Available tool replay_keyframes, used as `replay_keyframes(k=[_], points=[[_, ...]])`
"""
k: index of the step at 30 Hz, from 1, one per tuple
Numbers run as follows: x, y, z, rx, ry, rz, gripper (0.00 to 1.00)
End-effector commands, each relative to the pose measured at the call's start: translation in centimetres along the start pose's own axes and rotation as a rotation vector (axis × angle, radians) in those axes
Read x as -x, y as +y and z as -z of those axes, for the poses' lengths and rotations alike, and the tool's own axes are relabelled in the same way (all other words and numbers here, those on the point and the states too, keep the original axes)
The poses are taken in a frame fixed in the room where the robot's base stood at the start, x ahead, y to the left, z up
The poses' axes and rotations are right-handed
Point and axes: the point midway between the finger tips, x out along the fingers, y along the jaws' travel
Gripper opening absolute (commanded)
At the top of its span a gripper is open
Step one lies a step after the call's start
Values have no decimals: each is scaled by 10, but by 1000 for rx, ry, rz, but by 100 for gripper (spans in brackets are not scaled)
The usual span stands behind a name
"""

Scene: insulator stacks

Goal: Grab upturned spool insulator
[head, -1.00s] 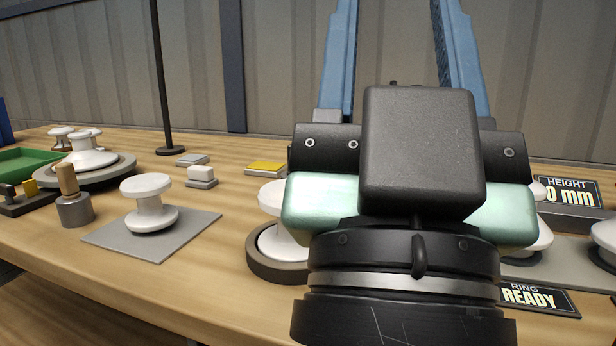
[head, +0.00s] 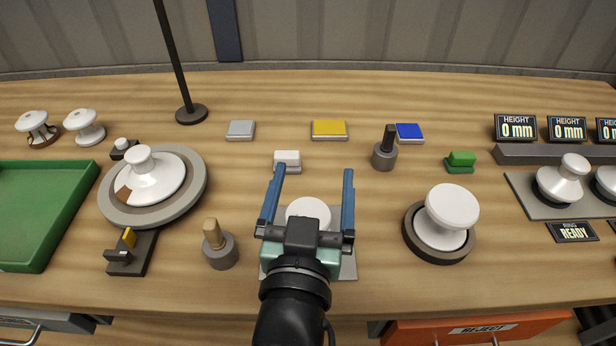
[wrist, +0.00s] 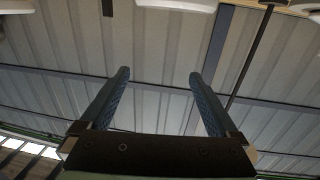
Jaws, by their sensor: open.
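My gripper (head: 314,172) is open and empty, its two blue fingers pointing toward the back of the bench. It also shows open in the wrist view (wrist: 159,75). A white spool insulator (head: 308,210) stands on a grey mat (head: 347,268), below or behind my gripper in the head view and partly hidden by it. Another white spool insulator (head: 452,206) with a broad disc on top sits in a dark round base (head: 413,240), right of my gripper and apart from it. I cannot tell for sure which spool is upturned.
A green tray (head: 80,200) and a round turntable (head: 195,195) with a brown-patched insulator stand left. A wooden-handled tool (head: 220,250) and a dark-handled one (head: 385,152) stand near. A thin post (head: 172,60) rises at the back. More insulators stand on a plate (head: 530,200) right.

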Motion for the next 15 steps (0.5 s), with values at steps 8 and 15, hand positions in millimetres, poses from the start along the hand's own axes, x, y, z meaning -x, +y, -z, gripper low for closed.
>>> replay_keyframes(k=[8,15], points=[[55,-4,-19,-4,-297,-42,96],[98,-10,-37,-9,-448,-62,96]])
